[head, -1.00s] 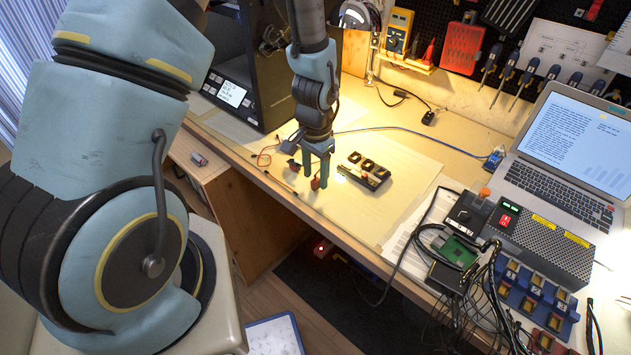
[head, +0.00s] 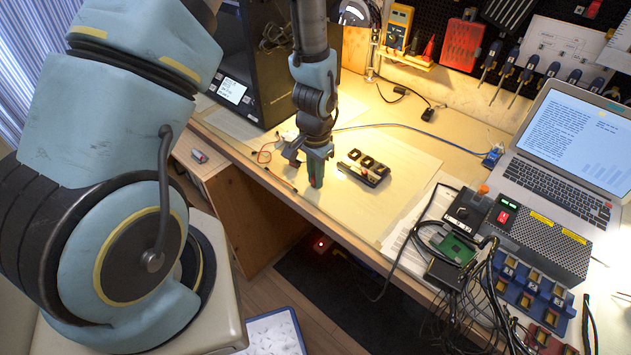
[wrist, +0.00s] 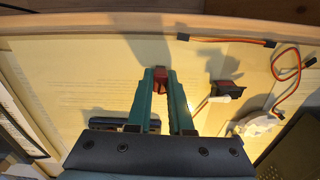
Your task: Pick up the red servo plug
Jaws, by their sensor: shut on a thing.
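My gripper (head: 317,182) points down over the pale worktop in the head view, near the bench's front edge. In the wrist view my gripper (wrist: 161,76) has its two teal fingers closed on the small red servo plug (wrist: 160,84), which sits between the fingertips. In the head view the fingers line up one behind the other, so the plug is mostly hidden there. I cannot tell how far the plug is above the worktop.
A dark holder (head: 364,170) with slots lies just right of my gripper. In the wrist view a black servo-like part (wrist: 227,91) and a thin cable (wrist: 240,40) lie to the right. A black box machine (head: 262,75) stands behind left, and a laptop (head: 560,150) at right.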

